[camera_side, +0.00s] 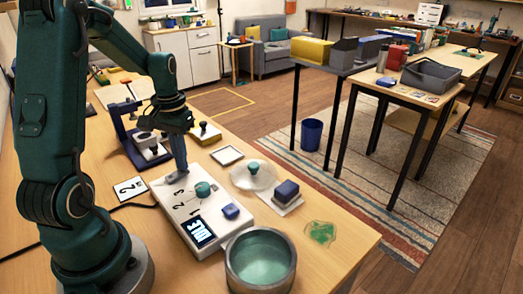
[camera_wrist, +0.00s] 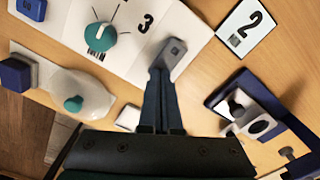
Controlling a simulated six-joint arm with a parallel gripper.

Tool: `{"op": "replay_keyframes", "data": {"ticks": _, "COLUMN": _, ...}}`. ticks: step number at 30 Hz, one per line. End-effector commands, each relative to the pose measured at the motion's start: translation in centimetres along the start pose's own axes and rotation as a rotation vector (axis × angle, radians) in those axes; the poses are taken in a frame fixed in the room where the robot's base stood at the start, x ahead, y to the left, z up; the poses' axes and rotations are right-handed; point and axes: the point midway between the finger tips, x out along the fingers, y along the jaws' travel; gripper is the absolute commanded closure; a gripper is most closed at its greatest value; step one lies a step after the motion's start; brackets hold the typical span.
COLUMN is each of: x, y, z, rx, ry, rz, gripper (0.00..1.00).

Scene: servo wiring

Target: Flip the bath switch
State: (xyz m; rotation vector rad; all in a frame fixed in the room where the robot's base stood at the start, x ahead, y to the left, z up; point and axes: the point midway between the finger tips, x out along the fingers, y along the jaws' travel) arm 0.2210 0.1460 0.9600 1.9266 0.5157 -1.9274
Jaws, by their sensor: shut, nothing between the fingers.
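A white control panel (camera_side: 178,212) lies on the wooden bench, with a teal knob (camera_side: 203,189), a blue button (camera_side: 231,211) and a lit digit display (camera_side: 199,232). A small grey switch piece (camera_wrist: 173,50) is at the panel's far end; the wrist view shows it just beyond my fingertips, and its tilt is unclear. My gripper (camera_side: 178,170) points down over that end, fingers together and empty. It also shows in the wrist view (camera_wrist: 159,76). The fingertips are at or just above the switch; I cannot tell whether they touch. A metal pot of teal liquid (camera_side: 237,277) stands by the panel's near end.
A blue-framed device (camera_side: 128,132) and a "2" card (camera_side: 130,189) stand close to the panel. A clear lid with a teal knob (camera_side: 253,168), a blue block (camera_side: 287,190) and a green-filled bag (camera_side: 321,232) lie on the other side. The bench edge is beyond them.

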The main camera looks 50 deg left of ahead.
Motion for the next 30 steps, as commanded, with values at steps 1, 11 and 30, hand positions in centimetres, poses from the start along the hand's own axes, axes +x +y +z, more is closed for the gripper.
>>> {"op": "replay_keyframes", "data": {"ticks": 1, "x": 0.1, "y": 0.0, "z": 0.0, "rx": 0.000, "ry": -0.001, "rz": 0.000, "gripper": 1.00}}
{"op": "replay_keyframes", "data": {"ticks": 11, "x": 0.6, "y": 0.0, "z": 0.0, "rx": 0.000, "ry": -0.001, "rz": 0.000, "gripper": 1.00}}
{"op": "replay_keyframes", "data": {"ticks": 30, "x": -2.8, "y": 0.0, "z": -0.1, "rx": 0.000, "ry": 0.004, "rz": -0.001, "gripper": 1.00}}
